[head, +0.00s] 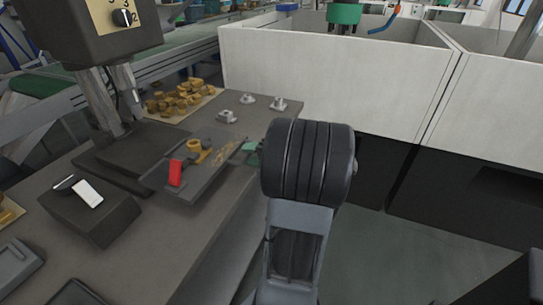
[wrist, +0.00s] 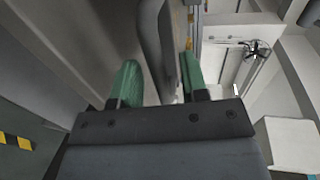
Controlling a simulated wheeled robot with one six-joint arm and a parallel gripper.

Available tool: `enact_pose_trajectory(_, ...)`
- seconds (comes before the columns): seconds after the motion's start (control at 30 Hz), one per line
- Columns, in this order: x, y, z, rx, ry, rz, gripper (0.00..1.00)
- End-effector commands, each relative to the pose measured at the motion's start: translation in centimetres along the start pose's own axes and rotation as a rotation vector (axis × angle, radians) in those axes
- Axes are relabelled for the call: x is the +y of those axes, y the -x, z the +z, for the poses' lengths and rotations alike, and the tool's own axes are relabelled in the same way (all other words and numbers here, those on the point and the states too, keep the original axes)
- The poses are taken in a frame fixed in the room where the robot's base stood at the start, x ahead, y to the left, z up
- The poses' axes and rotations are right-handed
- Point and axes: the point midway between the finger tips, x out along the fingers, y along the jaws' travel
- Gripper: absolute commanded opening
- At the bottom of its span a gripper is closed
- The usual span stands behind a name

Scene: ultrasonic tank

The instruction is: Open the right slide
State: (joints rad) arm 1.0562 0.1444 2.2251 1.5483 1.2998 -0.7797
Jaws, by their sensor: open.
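A flat dark slide-like plate (head: 205,180) lies on the bench, with a red block (head: 176,172) and a brass-coloured part (head: 199,152) on it. I cannot tell for sure that it is the right slide. My arm hides the area to its right. In the head view only a bit of my green gripper (head: 250,147) shows, by the plate's far right corner. In the wrist view my gripper (wrist: 158,80) has its two green fingers apart. A grey curved edge (wrist: 152,40) shows between them; I cannot tell whether they touch it.
A dark machine head with a knob (head: 122,17) stands over the bench (head: 165,235). Yellow parts (head: 180,97) and small metal pieces (head: 228,116) lie behind the plate. A dark box (head: 90,215) is at left. Large white bins (head: 330,75) stand at the back.

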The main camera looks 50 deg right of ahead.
Motion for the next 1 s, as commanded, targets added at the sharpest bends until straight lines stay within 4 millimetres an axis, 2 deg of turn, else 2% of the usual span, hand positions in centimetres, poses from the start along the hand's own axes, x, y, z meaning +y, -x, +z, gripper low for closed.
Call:
enact_pose_trajectory(0.3, 0.0, 6.7, -0.1, 0.006, 0.000, 0.000, 0.41)
enact_pose_trajectory(0.5, 0.0, 9.9, 0.0, 0.004, -0.002, 0.001, 0.41)
enact_pose_trajectory(0.7, 0.0, 11.7, 0.0, 0.001, -0.001, 0.000, 0.41)
enact_pose_trajectory(1.0, 0.0, 12.1, 0.0, -0.001, -0.001, 0.001, 0.41)
